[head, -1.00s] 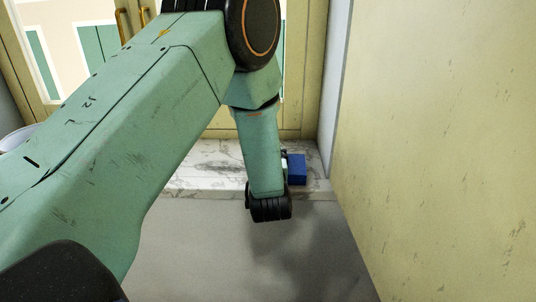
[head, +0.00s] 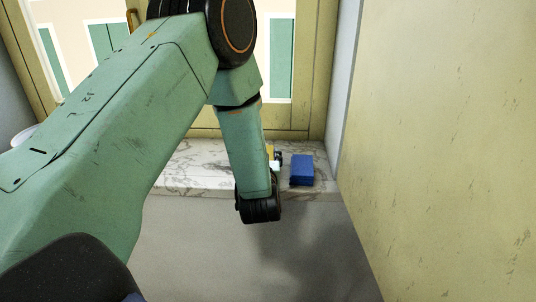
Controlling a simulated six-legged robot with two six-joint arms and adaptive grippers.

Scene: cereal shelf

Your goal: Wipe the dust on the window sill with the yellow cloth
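The white, grey-veined marble window sill (head: 200,172) runs below the window. I cannot tell dust from the veining on it. My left arm reaches in from the left and its wrist hangs in front of the sill's right part. A small dark piece, likely of my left gripper (head: 279,158), shows just right of the wrist; the fingers are mostly hidden, so open or shut cannot be told. A small yellow patch (head: 270,150) beside it may be the yellow cloth; the rest is hidden. My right gripper is not in view.
A blue box (head: 301,170) stands on the sill's right end, close to the gripper. A yellowish wall panel (head: 440,150) bounds the right side. A white rounded object (head: 22,136) shows partly at far left. The sill left of the wrist looks clear.

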